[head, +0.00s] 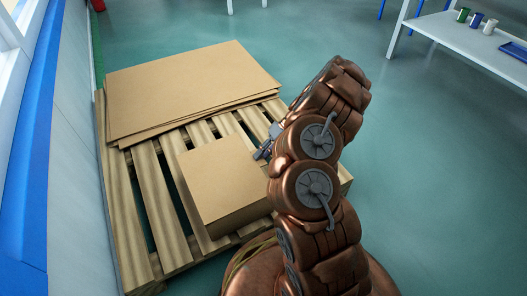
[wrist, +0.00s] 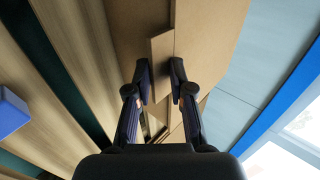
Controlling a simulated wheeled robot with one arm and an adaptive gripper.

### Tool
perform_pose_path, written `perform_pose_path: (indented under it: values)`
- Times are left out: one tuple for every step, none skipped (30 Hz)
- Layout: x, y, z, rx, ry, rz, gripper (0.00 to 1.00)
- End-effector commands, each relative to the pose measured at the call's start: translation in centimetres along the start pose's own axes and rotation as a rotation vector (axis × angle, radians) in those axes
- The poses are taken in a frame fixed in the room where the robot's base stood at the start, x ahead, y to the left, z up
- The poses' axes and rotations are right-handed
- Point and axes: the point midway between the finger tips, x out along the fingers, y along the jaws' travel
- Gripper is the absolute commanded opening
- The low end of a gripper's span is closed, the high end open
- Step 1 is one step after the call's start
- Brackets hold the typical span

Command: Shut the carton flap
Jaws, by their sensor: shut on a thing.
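A brown cardboard carton (head: 222,180) sits on the wooden pallet, with a flat tan top facing up in the head view. My gripper (head: 262,152) is at the carton's far right edge, partly hidden by my copper arm. In the wrist view my gripper (wrist: 161,82) has its two dark fingers close together on either side of a narrow cardboard strip, which looks like the carton flap (wrist: 160,55). The carton's right side is hidden behind my arm, and I cannot tell the flap's exact angle.
The slatted pallet (head: 151,196) carries flat cardboard sheets (head: 190,85) behind the carton. A wall with a blue rail (head: 38,120) runs along the left. A white table (head: 462,40) with small cans stands at the upper right. The green floor between is clear.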

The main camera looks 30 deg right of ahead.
Motion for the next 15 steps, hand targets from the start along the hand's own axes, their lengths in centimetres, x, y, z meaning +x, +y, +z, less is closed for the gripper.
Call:
perform_pose_path:
  values:
    - [1.5,1.0,0.6,0.006,-0.029,0.008,0.0]
    - [1.6,1.1,0.6,0.007,-0.03,0.009,0.0]
    - [1.7,1.3,0.6,0.009,-0.032,0.009,0.25]
    - [1.8,1.4,0.5,0.01,-0.034,0.009,0.28]
    - [1.9,1.4,0.5,0.011,-0.035,0.009,0.31]
    - [1.9,1.5,0.5,0.011,-0.035,0.009,0.35]
    - [1.9,1.5,0.5,0.011,-0.035,0.009,0.46]
    - [1.8,1.4,0.5,0.01,-0.033,0.009,0.57]
    - [1.5,1.3,0.5,0.009,-0.029,0.01,0.67]
    - [1.2,1.2,0.6,0.007,-0.024,0.01,0.67]
    - [1.0,1.0,0.7,0.006,-0.02,0.009,0.67]
    - [0.7,0.7,0.8,0.004,-0.016,0.007,0.66]
    - [0.6,0.6,0.9,0.002,-0.013,0.006,0.64]
    - [0.4,0.4,0.9,0.0,-0.011,0.005,0.59]
    - [0.2,0.2,0.9,-0.002,-0.009,0.005,0.53]
